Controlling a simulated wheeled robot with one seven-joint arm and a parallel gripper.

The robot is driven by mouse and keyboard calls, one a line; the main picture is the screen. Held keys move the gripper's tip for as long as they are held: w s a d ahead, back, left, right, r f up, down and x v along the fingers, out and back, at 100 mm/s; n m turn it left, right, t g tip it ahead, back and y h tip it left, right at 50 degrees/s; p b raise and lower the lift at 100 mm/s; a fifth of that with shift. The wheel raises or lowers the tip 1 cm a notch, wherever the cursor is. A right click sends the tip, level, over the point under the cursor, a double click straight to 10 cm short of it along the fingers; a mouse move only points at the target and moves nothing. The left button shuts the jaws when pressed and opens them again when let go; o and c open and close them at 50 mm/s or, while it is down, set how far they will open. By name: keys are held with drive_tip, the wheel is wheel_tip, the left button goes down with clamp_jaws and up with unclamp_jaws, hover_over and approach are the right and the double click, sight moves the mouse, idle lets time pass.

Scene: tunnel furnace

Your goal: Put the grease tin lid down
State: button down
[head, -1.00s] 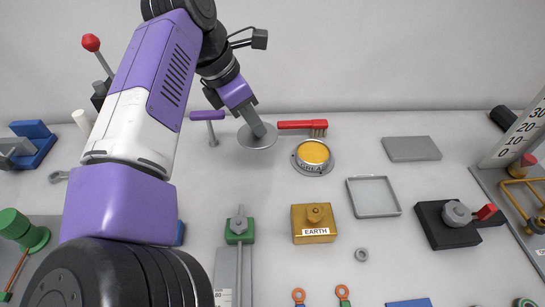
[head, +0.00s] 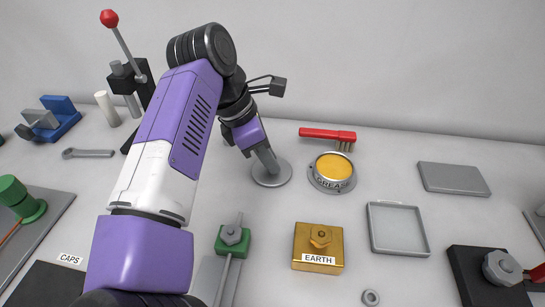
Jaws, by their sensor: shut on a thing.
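The grease tin (head: 332,171) stands open on the bench, with yellow grease showing and "GREASE" on its rim. The tin's lid (head: 280,178) is a flat grey disc just left of the tin, apart from it. My gripper (head: 268,160) reaches down from the upper left and is shut on the lid's middle. The lid looks level and at or very near the bench top; I cannot tell if it touches. My wrist hides what lies behind it.
A red-handled brush (head: 327,134) lies behind the tin. A brass EARTH block (head: 318,246) and a shallow grey tray (head: 398,229) are in front and to the right. A flat grey plate (head: 453,177) lies farther right. Bare bench lies between the lid and the EARTH block.

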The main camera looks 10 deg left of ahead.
drive_tip(key=shift+f, duration=0.15)
drive_tip(key=c, duration=1.3)
unclamp_jaws()
drive_tip(key=p+v, duration=0.6)
drive_tip(key=v, duration=0.6)
drive_tip(key=shift+r, duration=0.2)
